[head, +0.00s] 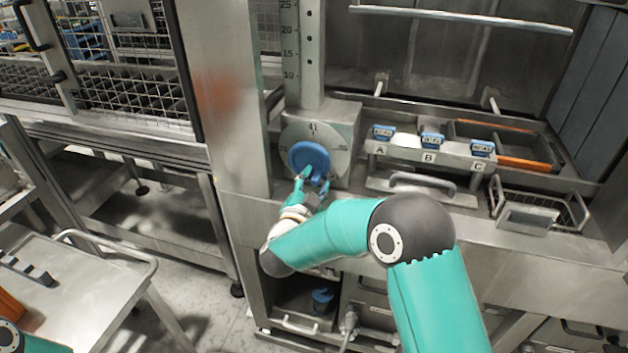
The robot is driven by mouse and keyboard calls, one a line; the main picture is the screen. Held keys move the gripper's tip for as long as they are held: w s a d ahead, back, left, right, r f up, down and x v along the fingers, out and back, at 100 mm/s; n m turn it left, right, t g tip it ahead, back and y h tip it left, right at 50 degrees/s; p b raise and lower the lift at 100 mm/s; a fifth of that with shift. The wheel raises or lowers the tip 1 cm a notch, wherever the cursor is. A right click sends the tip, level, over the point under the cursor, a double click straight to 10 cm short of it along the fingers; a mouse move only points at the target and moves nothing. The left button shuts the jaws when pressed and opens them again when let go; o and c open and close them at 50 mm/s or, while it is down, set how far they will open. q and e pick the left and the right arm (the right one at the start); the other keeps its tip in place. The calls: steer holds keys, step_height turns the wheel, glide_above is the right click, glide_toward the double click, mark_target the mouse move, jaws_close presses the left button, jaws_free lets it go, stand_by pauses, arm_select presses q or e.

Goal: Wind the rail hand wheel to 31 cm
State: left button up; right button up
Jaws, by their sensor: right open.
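The blue rail hand wheel (307,156) sits in front of a round pale dial (335,150) on a grey metal housing. The dial shows a number near its top that looks like 41, too small to be sure. A vertical scale (295,50) rises above it, marked 10, 15, 20 and 25. My right gripper (313,181) is open, with its teal fingers at the lower edge of the wheel; whether they touch it I cannot tell. My left gripper is not in view; only a bit of my left arm shows at the bottom left corner.
Labelled slots A, B and C (428,156) with blue-topped items stand right of the dial. A drawer-like handle (422,183) and a wire basket (540,208) lie in front. A metal post (225,90) stands close left of the dial. A cart (85,300) is at lower left.

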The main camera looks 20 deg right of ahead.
jaws_close()
steer(key=shift+n+b, duration=0.3)
steer(key=shift+b, duration=0.15)
steer(key=shift+r, duration=0.1)
jaws_free()
steer(key=shift+d, duration=0.1)
steer(key=shift+s, duration=0.15)
steer(key=v, duration=1.1)
steer(key=shift+s+a, duration=0.25)
steer(key=shift+a, duration=0.1)
